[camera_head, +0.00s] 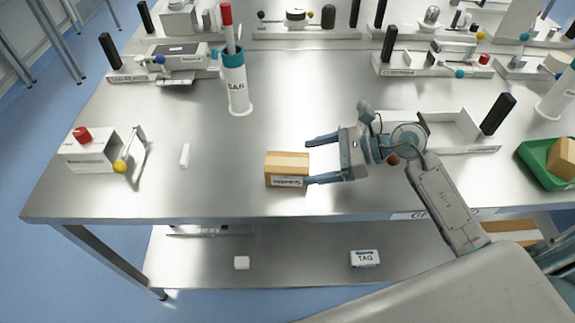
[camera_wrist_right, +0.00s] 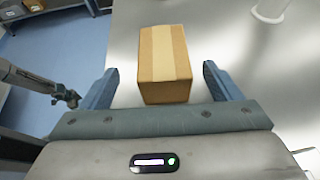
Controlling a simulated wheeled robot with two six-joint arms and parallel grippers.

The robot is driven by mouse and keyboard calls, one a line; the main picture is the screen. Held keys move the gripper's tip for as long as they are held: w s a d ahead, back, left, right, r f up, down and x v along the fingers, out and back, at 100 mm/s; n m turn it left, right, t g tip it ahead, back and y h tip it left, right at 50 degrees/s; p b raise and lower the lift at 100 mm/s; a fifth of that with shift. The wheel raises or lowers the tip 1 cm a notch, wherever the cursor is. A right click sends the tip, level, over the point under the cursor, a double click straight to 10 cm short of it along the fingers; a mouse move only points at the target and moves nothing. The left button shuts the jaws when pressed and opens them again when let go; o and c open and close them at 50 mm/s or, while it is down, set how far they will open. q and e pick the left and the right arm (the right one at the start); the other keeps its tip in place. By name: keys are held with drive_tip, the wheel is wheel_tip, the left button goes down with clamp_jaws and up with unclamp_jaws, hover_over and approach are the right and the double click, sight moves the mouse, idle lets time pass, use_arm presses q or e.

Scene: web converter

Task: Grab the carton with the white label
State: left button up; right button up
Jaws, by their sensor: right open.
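A small brown carton (camera_head: 287,168) with a white label on its front face sits on the steel table near the front edge. My right gripper (camera_head: 307,160) comes from the right with its jaws open. Its fingertips are at the right end of the carton, one towards its back side and one towards its front. In the right wrist view the carton (camera_wrist_right: 164,65) lies ahead, between the lines of the two open fingers (camera_wrist_right: 158,85), with a gap at each side. Its label is not seen there.
A white cylinder (camera_head: 237,90) holding a red-tipped item stands behind the carton. A box with a red button (camera_head: 88,150) is at the left. A green tray (camera_head: 540,165) with another brown carton (camera_head: 562,157) is at the far right. The table left of the carton is mostly clear.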

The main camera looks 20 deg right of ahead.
sight(292, 162)
drive_tip(key=shift+w+a+f, duration=0.1)
drive_tip(key=shift+w+a, duration=0.15)
drive_tip(key=shift+a, duration=0.15)
drive_tip(key=shift+a+f, duration=0.1)
drive_tip(key=shift+a, duration=0.3)
drive_tip(key=shift+w+a+p, duration=0.1)
drive_tip(key=shift+w+p, duration=0.05)
drive_tip(key=shift+p, duration=0.2)
drive_tip(key=shift+w+a+f+p, duration=0.1)
drive_tip(key=shift+w+a+p, duration=0.1)
drive_tip(key=shift+a+p, duration=0.15)
drive_tip(key=p+x, duration=0.1)
drive_tip(key=x, duration=0.1)
drive_tip(key=shift+w+a+f, duration=0.1)
drive_tip(key=shift+w+a, duration=0.15)
drive_tip(key=shift+a, duration=0.1)
drive_tip(key=shift+w+a+f+p, duration=0.15)
drive_tip(key=shift+a+f+p, duration=0.25)
drive_tip(key=shift+a, duration=0.1)
use_arm(q)
drive_tip(key=r, duration=0.3)
drive_tip(key=shift+w+r, duration=0.2)
drive_tip(key=shift+w, duration=0.2)
